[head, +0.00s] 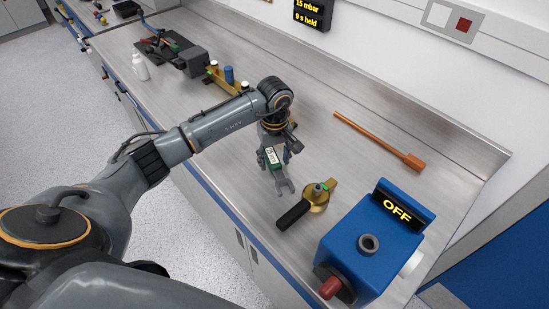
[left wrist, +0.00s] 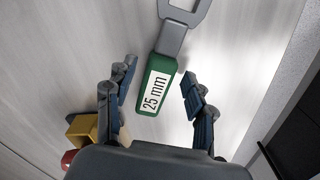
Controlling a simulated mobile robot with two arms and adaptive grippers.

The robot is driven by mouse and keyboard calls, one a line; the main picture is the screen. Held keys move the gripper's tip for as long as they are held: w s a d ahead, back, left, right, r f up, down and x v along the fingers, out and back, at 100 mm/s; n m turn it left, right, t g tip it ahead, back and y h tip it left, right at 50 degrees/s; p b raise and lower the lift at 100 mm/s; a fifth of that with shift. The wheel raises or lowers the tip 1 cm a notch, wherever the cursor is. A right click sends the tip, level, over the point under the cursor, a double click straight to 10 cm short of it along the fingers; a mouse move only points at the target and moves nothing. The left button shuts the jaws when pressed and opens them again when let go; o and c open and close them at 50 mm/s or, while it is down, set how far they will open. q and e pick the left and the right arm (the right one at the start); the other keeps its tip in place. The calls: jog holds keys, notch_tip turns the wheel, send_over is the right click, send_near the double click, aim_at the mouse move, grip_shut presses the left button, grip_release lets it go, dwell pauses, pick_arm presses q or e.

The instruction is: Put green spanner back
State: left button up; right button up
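The green spanner (head: 270,158) has a green handle labelled "25 mm" and a grey forked head pointing toward the front of the bench. It also shows in the left wrist view (left wrist: 157,85), handle toward the gripper and head at the top edge. My left gripper (head: 275,155) is over the handle end. In the left wrist view its blue-grey fingers (left wrist: 158,80) are spread on both sides of the handle, with a gap on each side. It holds nothing. Whether the spanner lies flat on the bench is hard to tell. My right gripper is not in view.
A brass fitting with a black handle (head: 293,214) lies just in front of the spanner. A blue box reading OFF (head: 355,245) stands at the right front. An orange paddle (head: 380,140) lies toward the wall. A yellow rack (head: 222,82) stands behind my arm.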

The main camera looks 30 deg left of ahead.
aim_at(275, 161)
pick_arm(q)
jog(key=shift+r, duration=0.25)
notch_tip(275, 161, up, 12)
jog(key=b, duration=0.3)
jog(key=shift+s+a+f, duration=0.1)
jog(key=shift+f, duration=0.05)
dwell(0.4)
